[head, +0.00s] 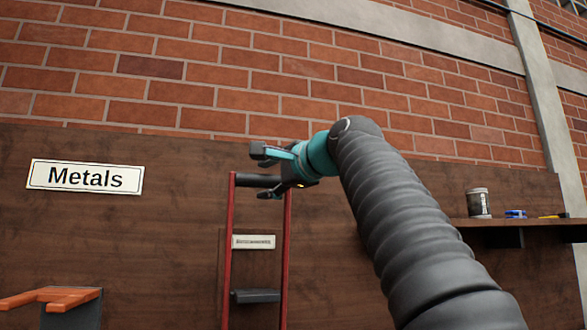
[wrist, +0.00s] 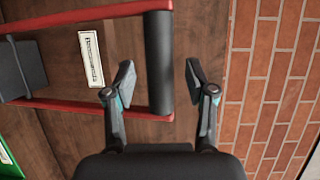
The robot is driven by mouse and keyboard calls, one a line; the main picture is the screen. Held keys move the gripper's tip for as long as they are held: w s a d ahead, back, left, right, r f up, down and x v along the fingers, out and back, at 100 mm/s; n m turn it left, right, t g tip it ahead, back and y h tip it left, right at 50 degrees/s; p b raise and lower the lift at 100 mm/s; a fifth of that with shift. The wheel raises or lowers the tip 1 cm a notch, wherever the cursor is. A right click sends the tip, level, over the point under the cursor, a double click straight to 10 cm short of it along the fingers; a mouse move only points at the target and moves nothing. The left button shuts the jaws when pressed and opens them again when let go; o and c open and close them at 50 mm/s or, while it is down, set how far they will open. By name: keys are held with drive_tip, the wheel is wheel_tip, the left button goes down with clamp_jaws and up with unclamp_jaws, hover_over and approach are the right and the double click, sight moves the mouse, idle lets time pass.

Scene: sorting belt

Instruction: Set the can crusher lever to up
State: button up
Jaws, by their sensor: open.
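The can crusher is mounted on the brown wooden panel, with a lever made of two red arms (head: 228,250) and a black crossbar handle (head: 248,181) at their upper end. The red arms stand upright, with the handle at the top. My gripper (head: 262,174) is open at the handle. In the wrist view the handle (wrist: 159,40) passes between the two spread fingers (wrist: 159,75), with a gap on each side. A pale label plate (head: 253,242) and a dark block (head: 255,296) show between the red arms.
A "Metals" sign (head: 86,177) hangs on the panel at left, above an orange slatted piece (head: 50,298). A shelf (head: 520,222) at right holds a grey can (head: 479,203) and small blue items (head: 515,214). A brick wall rises behind.

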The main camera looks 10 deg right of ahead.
drive_tip(key=v, duration=0.9)
drive_tip(key=shift+d, duration=0.1)
